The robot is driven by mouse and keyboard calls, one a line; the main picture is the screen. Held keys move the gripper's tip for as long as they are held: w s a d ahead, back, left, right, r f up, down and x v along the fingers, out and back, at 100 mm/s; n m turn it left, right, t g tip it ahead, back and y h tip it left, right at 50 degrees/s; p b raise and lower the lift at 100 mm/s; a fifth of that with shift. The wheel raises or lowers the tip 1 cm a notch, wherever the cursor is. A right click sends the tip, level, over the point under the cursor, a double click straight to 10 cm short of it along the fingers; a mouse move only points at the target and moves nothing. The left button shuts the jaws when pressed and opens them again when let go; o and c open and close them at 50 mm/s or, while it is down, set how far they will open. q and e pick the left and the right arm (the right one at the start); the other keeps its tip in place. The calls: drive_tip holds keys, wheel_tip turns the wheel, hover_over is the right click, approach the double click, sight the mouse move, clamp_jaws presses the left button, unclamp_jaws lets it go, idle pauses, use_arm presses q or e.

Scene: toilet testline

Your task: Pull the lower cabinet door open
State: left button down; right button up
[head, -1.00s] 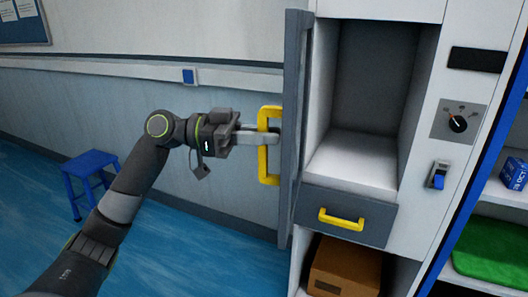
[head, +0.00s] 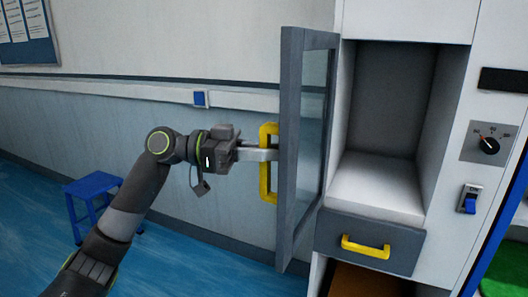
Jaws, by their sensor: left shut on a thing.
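The cabinet door (head: 289,150) has a grey frame and a glass pane, and it stands swung open at the left side of the cabinet. Its yellow handle (head: 266,190) is on the door's outer face. My left gripper (head: 262,154) comes in from the left and is shut on the handle at about its middle. The open compartment (head: 392,100) behind the door looks empty. My right gripper is out of view.
Below the compartment is a shut grey drawer (head: 368,242) with a yellow handle. A brown box (head: 362,281) sits under it. A knob (head: 488,145) and a blue switch (head: 469,204) are on the right panel. A blue stool (head: 92,186) stands at the left.

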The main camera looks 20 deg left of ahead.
use_arm(q)
drive_tip(key=c, duration=1.5)
unclamp_jaws()
drive_tip(key=shift+w, duration=0.1)
drive_tip(key=shift+a, duration=0.1)
